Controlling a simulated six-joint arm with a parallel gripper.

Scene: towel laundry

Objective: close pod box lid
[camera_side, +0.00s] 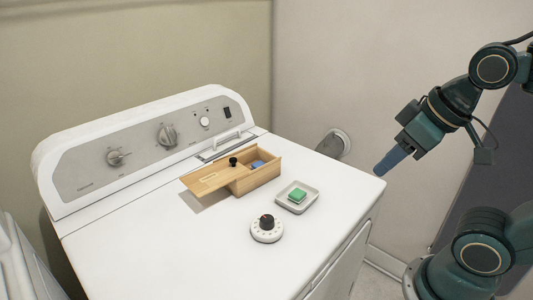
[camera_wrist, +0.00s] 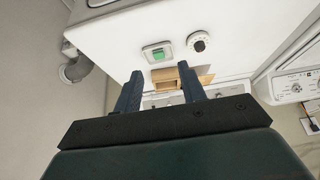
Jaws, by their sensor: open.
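The wooden pod box (camera_side: 262,179) stands on the white machine top. Its flat wooden lid (camera_side: 208,182) is slid to the left and sticks out past the box, so the right part is open. A black knob (camera_side: 233,161) stands on the lid. Something blue (camera_side: 258,164) lies in the open part. My gripper (camera_side: 388,163) is in the air at the right, beyond the machine's right edge, well apart from the box. In the wrist view my gripper (camera_wrist: 160,73) has its two fingers apart with nothing held; the box (camera_wrist: 165,76) shows beyond them, partly hidden.
A pale tray (camera_side: 312,204) with a green block (camera_side: 297,196) sits right of the box. A white dial with a black knob (camera_side: 266,226) sits in front. The control panel (camera_side: 140,143) rises behind. A round vent pipe (camera_side: 340,144) is at the wall.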

